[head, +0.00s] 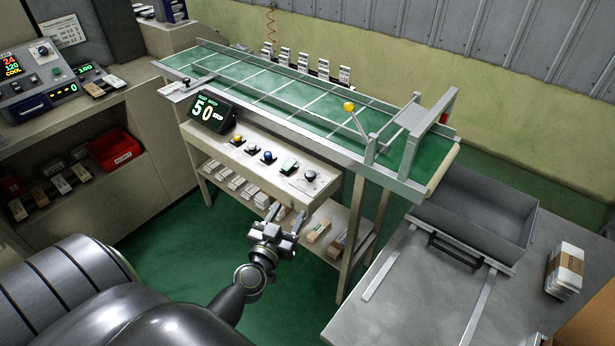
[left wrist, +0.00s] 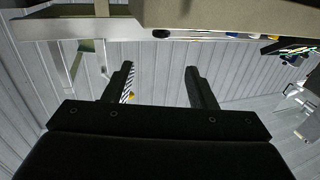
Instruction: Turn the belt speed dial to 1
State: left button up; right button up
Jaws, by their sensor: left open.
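The control panel (head: 262,158) runs along the front of the green conveyor belt (head: 285,93). A dark dial (head: 310,176) on a pale plate sits at the panel's right end, likely the belt speed dial; its setting is too small to read. The dial seems to show as a dark knob (left wrist: 161,33) at the panel's edge in the left wrist view. My left gripper (head: 286,213) is open and empty, below and in front of the panel's right part, apart from the dial. Its two fingers (left wrist: 160,85) stand wide apart in the left wrist view. My right gripper is not in view.
A display (head: 211,112) reads 50. A shelf under the panel holds white packs (head: 237,183). A grey tray (head: 478,212) stands on the metal table at right. Another knob (head: 43,49) is on the left console.

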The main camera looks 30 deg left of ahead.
aim_at(309, 177)
pick_arm(q)
jog(key=b+x, duration=0.1)
jog(key=x, duration=1.2)
jog(key=shift+w+a, duration=0.2)
jog(key=shift+w, duration=0.5)
